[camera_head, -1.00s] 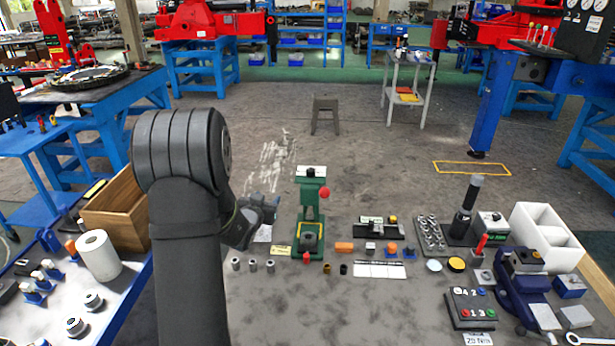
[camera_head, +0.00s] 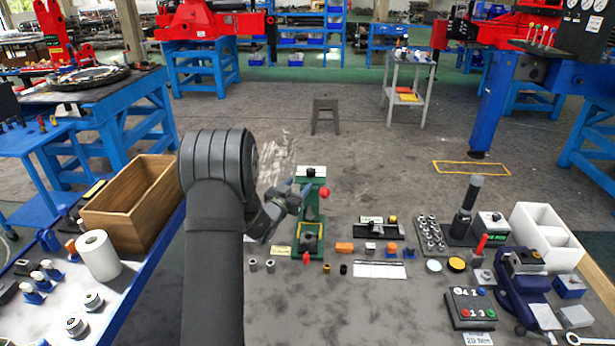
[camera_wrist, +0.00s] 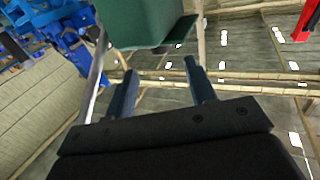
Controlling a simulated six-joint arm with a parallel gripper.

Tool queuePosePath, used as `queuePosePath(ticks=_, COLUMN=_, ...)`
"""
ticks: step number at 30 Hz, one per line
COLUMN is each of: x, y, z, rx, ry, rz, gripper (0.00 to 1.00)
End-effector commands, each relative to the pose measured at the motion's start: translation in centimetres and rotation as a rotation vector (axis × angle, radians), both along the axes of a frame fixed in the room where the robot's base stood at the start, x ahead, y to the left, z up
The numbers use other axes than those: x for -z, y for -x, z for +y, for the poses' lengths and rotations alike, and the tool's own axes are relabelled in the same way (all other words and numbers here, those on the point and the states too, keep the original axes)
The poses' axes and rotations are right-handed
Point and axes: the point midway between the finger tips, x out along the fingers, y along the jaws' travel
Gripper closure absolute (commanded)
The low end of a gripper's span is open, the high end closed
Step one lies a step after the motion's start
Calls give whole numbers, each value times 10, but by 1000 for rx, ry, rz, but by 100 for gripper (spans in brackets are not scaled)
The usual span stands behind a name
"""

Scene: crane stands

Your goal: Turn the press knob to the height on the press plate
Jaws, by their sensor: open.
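The green press (camera_head: 302,228) stands upright on the table in the head view. A red ball (camera_head: 325,192) shows at its right side and a black cap (camera_head: 311,173) on its top; which is the knob is unclear. A small yellow plate (camera_head: 281,251) lies at the left of its base; its writing is too small to read. My gripper (camera_head: 300,190) is at the press's upper left, overlapping its column in the picture. In the wrist view my gripper (camera_wrist: 160,72) is open and empty, with the green press body (camera_wrist: 150,22) just beyond its fingertips.
A button box (camera_head: 469,308), a vise (camera_head: 525,285) and a white bin (camera_head: 545,235) fill the right. The front middle of the table is clear.

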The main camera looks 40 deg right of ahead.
Motion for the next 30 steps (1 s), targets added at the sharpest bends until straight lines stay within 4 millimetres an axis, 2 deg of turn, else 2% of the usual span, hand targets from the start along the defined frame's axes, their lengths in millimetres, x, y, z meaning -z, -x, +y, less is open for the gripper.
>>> queuePosePath(ticks=3, x=0, y=-9, z=-24, rx=2, ry=1, rz=-1, gripper=50)
queuePosePath(ticks=10, x=0, y=-22, z=-55, rx=1, ry=1, rz=-1, gripper=50)
queuePosePath(ticks=15, x=0, y=-27, z=-65, rx=0, ry=-1, rz=0, gripper=50)
queuePosePath(ticks=24, x=0, y=-28, z=-67, rx=0, ry=-1, rz=0, gripper=50)
queuePosePath(ticks=26, x=0, y=-28, z=-67, rx=0, ry=-1, rz=0, gripper=57)
queuePosePath(ticks=30, x=0, y=-28, z=-67, rx=0, ry=-1, rz=0, gripper=85)
